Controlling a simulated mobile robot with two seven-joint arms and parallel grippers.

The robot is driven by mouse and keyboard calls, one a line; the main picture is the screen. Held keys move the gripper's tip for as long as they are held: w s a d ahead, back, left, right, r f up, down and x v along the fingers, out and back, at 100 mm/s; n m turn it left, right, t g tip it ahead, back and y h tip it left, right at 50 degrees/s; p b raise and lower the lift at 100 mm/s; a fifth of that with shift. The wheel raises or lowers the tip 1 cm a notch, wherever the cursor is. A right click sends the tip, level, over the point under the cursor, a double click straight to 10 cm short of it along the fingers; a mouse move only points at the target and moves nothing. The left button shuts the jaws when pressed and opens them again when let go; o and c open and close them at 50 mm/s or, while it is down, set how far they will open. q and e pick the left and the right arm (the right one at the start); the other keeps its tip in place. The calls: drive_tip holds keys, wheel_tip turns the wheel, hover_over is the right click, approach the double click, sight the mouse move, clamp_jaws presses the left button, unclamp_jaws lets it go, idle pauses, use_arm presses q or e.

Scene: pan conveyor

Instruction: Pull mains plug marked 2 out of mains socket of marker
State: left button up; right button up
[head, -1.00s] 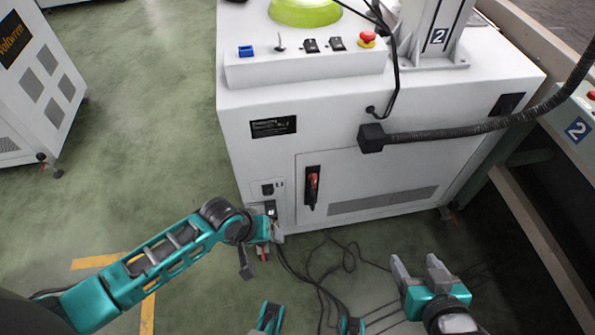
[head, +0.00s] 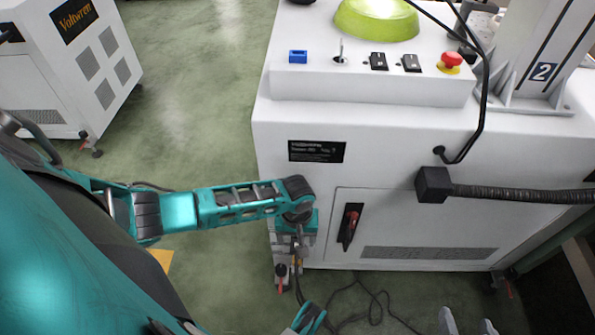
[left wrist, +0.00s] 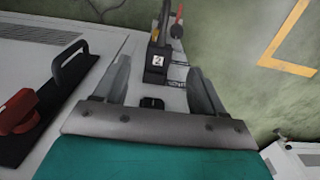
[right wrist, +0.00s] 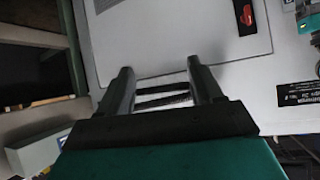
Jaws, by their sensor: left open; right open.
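The black mains plug (left wrist: 156,62) with a white label 2 shows in the left wrist view, on the pale machine panel. Its cable runs away towards the top of that picture. My left gripper (left wrist: 159,70) is open, with one finger on each side of the plug and visible gaps between. A dark socket opening (left wrist: 152,102) lies nearer the palm; the plug's own socket is hidden beneath it. In the head view my left gripper (head: 297,243) is at the machine's lower left and covers the plug and sockets. My right gripper (head: 467,322) is open and empty at the bottom edge.
The white machine (head: 380,165) bears a red switch (head: 350,228) to the right of my left gripper. Black cables (head: 375,305) lie on the floor below. A thick black hose (head: 520,195) runs right. Another white cabinet (head: 65,75) stands left, with open floor between.

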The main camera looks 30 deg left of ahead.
sight(297, 243)
use_arm(q)
wheel_tip(297, 243, down, 6)
drive_tip(key=b, duration=0.2)
drive_tip(key=shift+f+b, duration=0.15)
drive_tip(key=shift+b, duration=0.25)
clamp_jaws()
idle(0.7)
